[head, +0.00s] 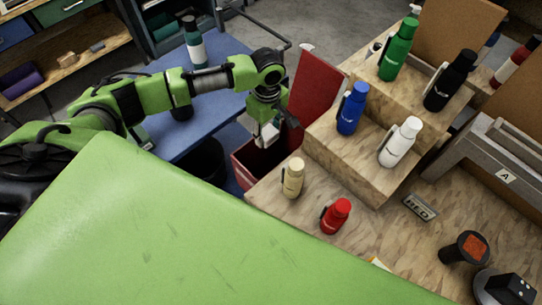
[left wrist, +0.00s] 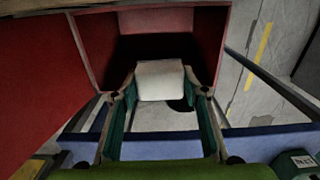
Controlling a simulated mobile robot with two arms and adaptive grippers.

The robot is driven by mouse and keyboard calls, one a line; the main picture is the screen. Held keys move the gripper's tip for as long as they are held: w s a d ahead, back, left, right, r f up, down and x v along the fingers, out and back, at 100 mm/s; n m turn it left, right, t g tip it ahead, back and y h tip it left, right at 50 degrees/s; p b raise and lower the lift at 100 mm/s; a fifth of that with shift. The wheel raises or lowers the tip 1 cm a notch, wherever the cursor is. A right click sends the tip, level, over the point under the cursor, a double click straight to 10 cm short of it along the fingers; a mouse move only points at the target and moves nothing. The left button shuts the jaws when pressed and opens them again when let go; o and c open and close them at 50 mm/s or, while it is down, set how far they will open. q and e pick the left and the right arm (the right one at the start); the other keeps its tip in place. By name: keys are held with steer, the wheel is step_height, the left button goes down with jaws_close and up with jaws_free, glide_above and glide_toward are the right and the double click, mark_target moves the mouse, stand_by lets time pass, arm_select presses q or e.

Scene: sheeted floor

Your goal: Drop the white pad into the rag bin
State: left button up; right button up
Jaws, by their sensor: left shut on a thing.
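The white pad (left wrist: 160,80) is held between the two fingertips of my left gripper (left wrist: 160,92), seen in the left wrist view. In the head view the left gripper (head: 268,128) points down over the open red rag bin (head: 246,172), and a small part of the white pad (head: 270,134) shows below it. The bin's red lid (head: 316,84) stands raised. In the left wrist view the bin's dark opening lies just beyond the pad, between red walls (left wrist: 94,42). The bin's inside is too dark to make out. My right gripper is not in view.
A wooden stepped stand (head: 345,165) with several bottles is right of the bin. A blue bench (head: 215,127) and a black bucket (head: 203,160) are to the left.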

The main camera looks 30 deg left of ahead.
arm_select(q)
steer(key=o, duration=1.3)
steer(key=shift+c, duration=0.2)
step_height(320, 180, up, 12)
